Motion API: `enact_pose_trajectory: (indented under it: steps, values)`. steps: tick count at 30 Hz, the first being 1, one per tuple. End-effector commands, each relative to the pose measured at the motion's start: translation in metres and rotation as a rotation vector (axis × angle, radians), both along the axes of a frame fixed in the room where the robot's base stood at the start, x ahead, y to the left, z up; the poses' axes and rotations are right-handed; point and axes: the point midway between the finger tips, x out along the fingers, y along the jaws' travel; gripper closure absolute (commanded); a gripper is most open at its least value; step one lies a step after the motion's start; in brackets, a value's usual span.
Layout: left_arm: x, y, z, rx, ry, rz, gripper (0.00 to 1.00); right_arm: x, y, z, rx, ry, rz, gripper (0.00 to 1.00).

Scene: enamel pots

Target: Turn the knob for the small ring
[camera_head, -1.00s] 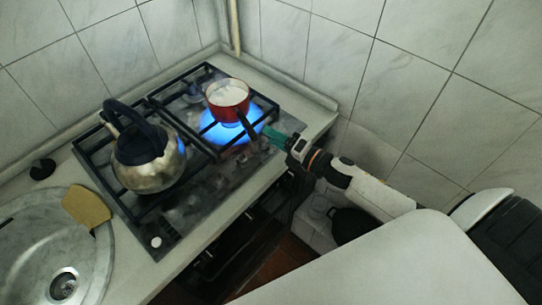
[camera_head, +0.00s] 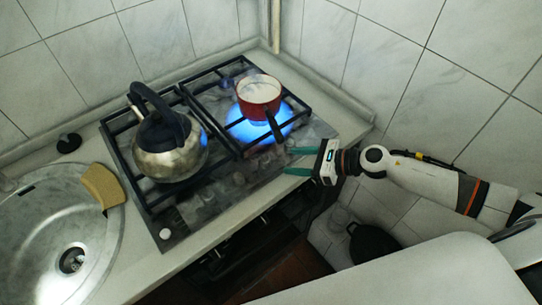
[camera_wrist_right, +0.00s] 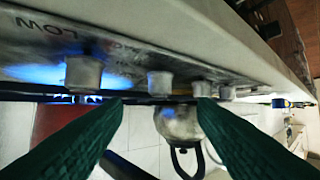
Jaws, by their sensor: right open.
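The gas hob (camera_head: 176,222) has several pale knobs along its front strip, small and blurred in the head view. In the right wrist view, which looks upside down, the knobs stand in a row; one knob (camera_wrist_right: 159,83) shows between my fingertips, and a larger, nearer knob (camera_wrist_right: 83,74) is at left. I cannot tell which knob serves the small ring. My right gripper (camera_head: 287,161) is open and empty at the hob's right front, its green fingers apart; they also show in the wrist view (camera_wrist_right: 161,104). My left gripper is not in view.
A red pot (camera_head: 259,92) with white contents stands over a blue flame (camera_head: 243,130), its dark handle (camera_head: 275,128) pointing towards the front. A steel kettle (camera_head: 170,160) stands on the left grate. A sponge (camera_head: 102,186) lies by the sink (camera_head: 30,225).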

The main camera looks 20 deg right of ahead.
Motion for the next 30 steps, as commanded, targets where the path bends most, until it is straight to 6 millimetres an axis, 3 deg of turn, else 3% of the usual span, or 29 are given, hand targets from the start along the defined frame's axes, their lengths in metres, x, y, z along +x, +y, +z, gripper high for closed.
enact_pose_trajectory:
  steps: [4, 12, 24, 30]
  values:
    - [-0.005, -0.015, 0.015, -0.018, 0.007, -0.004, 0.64, 0.020, 0.026, -0.007, 0.006, -0.001, -0.001, 0.47]
    - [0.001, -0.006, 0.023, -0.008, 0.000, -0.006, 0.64, 0.040, 0.053, -0.025, 0.004, 0.000, -0.001, 0.47]
    - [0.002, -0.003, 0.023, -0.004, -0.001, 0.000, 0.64, 0.044, 0.058, -0.029, 0.002, 0.001, -0.001, 0.47]
    - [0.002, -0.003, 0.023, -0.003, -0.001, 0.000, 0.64, 0.044, 0.058, -0.029, 0.002, 0.001, -0.001, 0.78]
